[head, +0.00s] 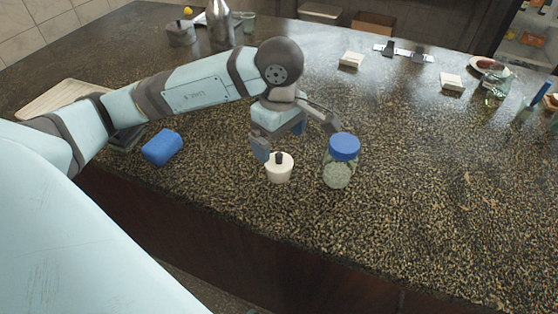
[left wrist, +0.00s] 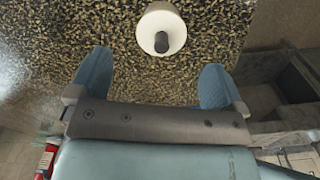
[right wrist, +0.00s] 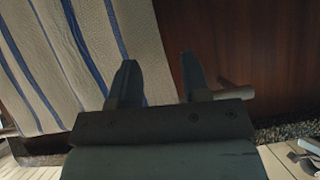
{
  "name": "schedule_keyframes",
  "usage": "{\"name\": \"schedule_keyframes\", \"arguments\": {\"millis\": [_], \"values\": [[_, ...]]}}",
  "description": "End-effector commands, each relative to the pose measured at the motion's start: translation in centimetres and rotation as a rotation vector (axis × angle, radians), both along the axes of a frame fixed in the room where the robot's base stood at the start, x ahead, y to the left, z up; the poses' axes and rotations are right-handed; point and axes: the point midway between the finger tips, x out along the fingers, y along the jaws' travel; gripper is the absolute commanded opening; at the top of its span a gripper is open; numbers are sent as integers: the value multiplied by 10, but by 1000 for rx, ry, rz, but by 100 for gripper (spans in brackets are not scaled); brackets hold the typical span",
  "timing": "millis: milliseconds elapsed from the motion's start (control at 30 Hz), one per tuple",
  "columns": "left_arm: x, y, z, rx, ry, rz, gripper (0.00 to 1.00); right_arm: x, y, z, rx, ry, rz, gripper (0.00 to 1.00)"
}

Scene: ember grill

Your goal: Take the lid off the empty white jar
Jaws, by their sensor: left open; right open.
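The white jar (head: 279,175) stands upright near the counter's front edge, its lid on and a black knob on top. It also shows in the left wrist view (left wrist: 172,14), beyond the fingertips and centred a little right of the gap between them. My left gripper (head: 280,141) is open and empty, pointing down close above and behind the jar; its blue fingers show in the left wrist view (left wrist: 153,72). I cannot see inside the jar. My right gripper (right wrist: 160,76) is open and empty, away from the jar, and out of the head view.
A blue-lidded glass jar (head: 340,165) stands just right of the white jar. A blue block-like item (head: 162,147) and a wooden board (head: 62,97) lie left. A striped cloth (right wrist: 85,60) and dark wood panel (right wrist: 220,50) face my right gripper. The counter's right front is clear.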

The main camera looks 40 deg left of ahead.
Motion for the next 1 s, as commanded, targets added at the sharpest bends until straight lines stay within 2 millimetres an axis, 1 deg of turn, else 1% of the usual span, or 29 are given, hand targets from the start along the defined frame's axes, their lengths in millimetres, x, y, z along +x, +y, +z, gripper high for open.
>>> {"name": "schedule_keyframes", "arguments": {"millis": [200,300,400,600,633,667,700,767,800,867,1000], "values": [[-3,0,-31,-1,6,0,96,-1,-1,-1,-3,6,-1,43],[-2,0,-44,-1,4,1,96,-1,-2,-3,-5,8,-1,43],[-2,0,-50,-1,2,0,96,-2,-3,-4,-5,10,-1,43],[-2,0,-51,-1,1,0,96,-1,-3,-4,-6,10,0,43],[-2,0,-51,-1,1,0,93,-1,-3,-4,-6,10,0,43],[-2,0,-50,-1,1,0,87,-1,-3,-4,-6,9,0,43],[-2,0,-50,-1,1,0,77,-1,-3,-3,-6,8,-1,43],[-2,0,-50,-1,1,0,64,-1,-3,-2,-5,7,-1,43],[-2,0,-50,-1,1,0,54,-1,-3,-2,-5,6,-1,43],[-2,0,-50,-1,1,0,42,-1,-3,-1,-5,4,-1,43],[-2,0,-50,-1,1,0,42,0,-3,1,-3,1,0,43]]}}
